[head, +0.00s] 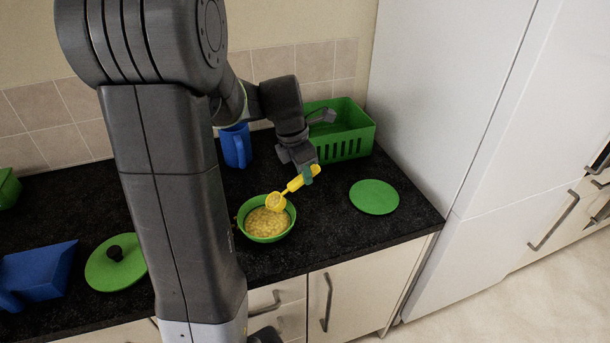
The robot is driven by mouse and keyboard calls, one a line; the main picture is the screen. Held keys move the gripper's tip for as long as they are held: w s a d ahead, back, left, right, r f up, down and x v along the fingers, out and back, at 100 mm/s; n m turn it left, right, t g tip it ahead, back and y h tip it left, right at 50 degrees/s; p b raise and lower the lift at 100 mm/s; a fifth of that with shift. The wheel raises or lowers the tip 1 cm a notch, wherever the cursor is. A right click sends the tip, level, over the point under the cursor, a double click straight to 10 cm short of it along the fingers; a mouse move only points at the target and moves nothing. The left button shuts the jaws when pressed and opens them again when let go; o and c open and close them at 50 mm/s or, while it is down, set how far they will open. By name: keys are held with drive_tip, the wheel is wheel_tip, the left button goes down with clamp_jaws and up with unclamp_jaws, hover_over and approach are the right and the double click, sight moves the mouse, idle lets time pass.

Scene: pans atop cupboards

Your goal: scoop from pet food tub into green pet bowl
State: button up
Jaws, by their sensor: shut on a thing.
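My gripper (309,174) is shut on the handle of a yellow scoop (293,186). The scoop slants down to the left, its round head over the right side of a green bowl (272,237). The bowl stands on the dark worktop and holds yellowish, grainy food (262,221). I cannot tell whether the scoop head touches the food or what it holds. No separate pet food tub can be made out; my arm hides part of the worktop to the left of the bowl.
A flat green disc (374,197) lies right of the bowl. A green basket (355,146) and a blue jug (236,147) stand behind. At left are a green lid with a black knob (115,268) and a blue object (38,272). A tall white cabinet (450,90) bounds the right.

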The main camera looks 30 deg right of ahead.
sight(313, 172)
drive_tip(key=shift+a+r+h+b, duration=0.15)
drive_tip(key=shift+a+h+b, duration=0.45)
drive_tip(key=shift+b, duration=1.05)
drive_tip(key=shift+a+r+h+b, duration=0.1)
drive_tip(key=shift+r+h+b, duration=0.05)
drive_tip(key=shift+h+b, duration=0.3)
drive_tip(key=shift+r, duration=0.15)
drive_tip(key=y+p, duration=0.1)
drive_tip(key=p, duration=0.2)
drive_tip(key=shift+d+r, duration=0.25)
drive_tip(key=shift+d, duration=0.1)
drive_tip(key=d+y+p, duration=0.1)
drive_tip(key=p, duration=0.3)
drive_tip(key=d+y+p, duration=0.1)
drive_tip(key=y+p, duration=0.1)
drive_tip(key=p, duration=0.2)
drive_tip(key=shift+s+f, duration=0.1)
drive_tip(key=shift+f, duration=0.25)
drive_tip(key=shift+d+f+y+p, duration=0.25)
drive_tip(key=shift+y+p, duration=0.2)
drive_tip(key=shift+d+f+y, duration=0.4)
drive_tip(key=shift+f+y, duration=0.2)
drive_tip(key=shift+y, duration=0.4)
drive_tip(key=shift+f+t+y, duration=0.3)
drive_tip(key=shift+t+y, duration=0.1)
drive_tip(key=shift+y, duration=0.6)
